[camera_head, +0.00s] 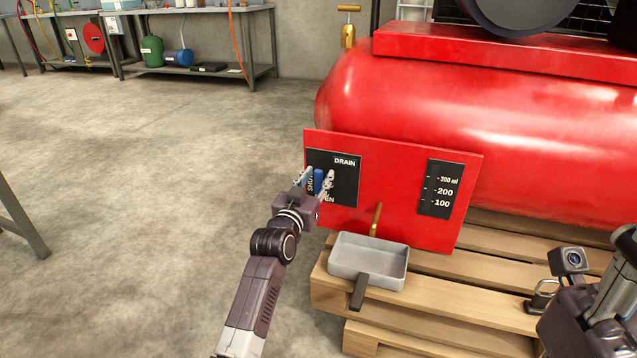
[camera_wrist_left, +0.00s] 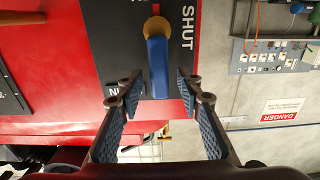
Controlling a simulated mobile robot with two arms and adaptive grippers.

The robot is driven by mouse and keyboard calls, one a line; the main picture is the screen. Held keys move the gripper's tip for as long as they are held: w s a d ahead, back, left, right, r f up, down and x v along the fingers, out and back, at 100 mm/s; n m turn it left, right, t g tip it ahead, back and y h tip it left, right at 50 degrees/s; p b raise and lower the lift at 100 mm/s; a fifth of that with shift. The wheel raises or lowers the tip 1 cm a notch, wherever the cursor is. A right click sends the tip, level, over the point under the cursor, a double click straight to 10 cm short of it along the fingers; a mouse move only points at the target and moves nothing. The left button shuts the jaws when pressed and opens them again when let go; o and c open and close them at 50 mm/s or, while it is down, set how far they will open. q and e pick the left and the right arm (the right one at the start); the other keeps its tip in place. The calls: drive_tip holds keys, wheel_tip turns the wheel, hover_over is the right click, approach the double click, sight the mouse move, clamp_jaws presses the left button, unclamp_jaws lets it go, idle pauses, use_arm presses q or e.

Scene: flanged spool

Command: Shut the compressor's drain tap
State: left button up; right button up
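The drain tap has a blue lever (camera_head: 319,180) on a black plate marked DRAIN, SHUT and OPEN, fixed to a red panel (camera_head: 400,165). In the left wrist view the blue lever (camera_wrist_left: 158,68) hangs from a brass pivot (camera_wrist_left: 158,29), with SHUT to its right and part of OPEN to its lower left. My left gripper (camera_head: 318,182) is at the lever. Its fingers (camera_wrist_left: 158,88) are open, one on each side of the lever's free end, with gaps visible. My right gripper (camera_head: 541,298) is only partly in view at the lower right; its finger opening is unclear.
A grey pan (camera_head: 367,262) with a dark handle sits on the wooden pallet (camera_head: 450,300) under a brass spout (camera_head: 376,219). The red tank (camera_head: 450,120) rises behind. Floor (camera_head: 150,200) to the left is clear.

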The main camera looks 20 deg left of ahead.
use_arm(q)
drive_tip(key=shift+w, duration=0.35)
drive_tip(key=shift+c, duration=0.5)
clamp_jaws()
